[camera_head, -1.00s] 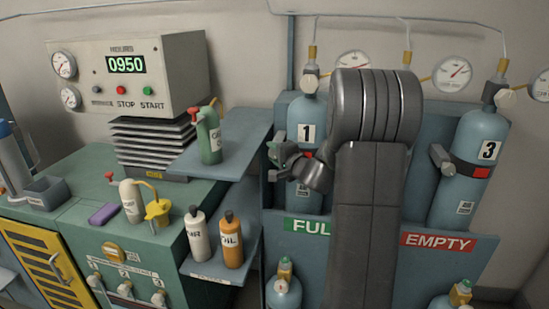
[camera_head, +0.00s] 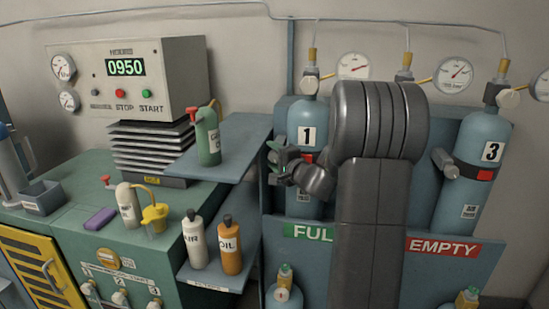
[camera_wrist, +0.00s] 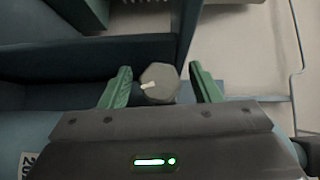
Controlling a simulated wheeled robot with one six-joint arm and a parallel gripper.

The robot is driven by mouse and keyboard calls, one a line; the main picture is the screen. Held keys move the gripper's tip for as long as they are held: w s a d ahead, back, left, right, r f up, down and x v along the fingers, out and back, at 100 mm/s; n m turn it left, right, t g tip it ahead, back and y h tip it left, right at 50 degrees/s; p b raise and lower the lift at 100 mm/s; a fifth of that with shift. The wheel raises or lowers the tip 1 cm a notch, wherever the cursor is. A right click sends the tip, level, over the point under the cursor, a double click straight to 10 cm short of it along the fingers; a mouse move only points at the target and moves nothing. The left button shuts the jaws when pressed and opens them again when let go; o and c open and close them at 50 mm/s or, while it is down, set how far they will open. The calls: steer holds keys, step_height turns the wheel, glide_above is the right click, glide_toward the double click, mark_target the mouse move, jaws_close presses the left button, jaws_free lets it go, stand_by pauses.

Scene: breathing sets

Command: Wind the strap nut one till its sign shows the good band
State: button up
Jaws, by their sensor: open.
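Strap nut one (camera_wrist: 158,84) is a grey hex nut with a pale pointer mark, in the wrist view. It sits between the two green fingers of my open gripper (camera_wrist: 161,86), with a visible gap on the right side and a smaller one on the left. In the head view my gripper (camera_head: 275,164) is at the left side of cylinder 1 (camera_head: 307,125) and hides the nut. A red sign (camera_head: 307,158) shows on the strap of cylinder 1, partly covered by my gripper and arm.
Cylinder 3 (camera_head: 480,146) stands at the right with its own strap, red sign and nut (camera_head: 446,164). Pressure gauges (camera_head: 457,73) hang above.

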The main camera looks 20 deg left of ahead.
steer(key=b+v, duration=0.1)
steer(key=v, duration=1.3)
steer(key=shift+b, duration=0.3)
steer(key=shift+w+a, duration=0.1)
steer(key=p+x, duration=0.1)
steer(key=x, duration=1.3)
steer(key=shift+p, duration=0.35)
steer(key=shift+r+p, duration=0.1)
steer(key=shift+p, duration=0.25)
steer(key=shift+f+b, duration=0.25)
steer(key=shift+b, duration=0.1)
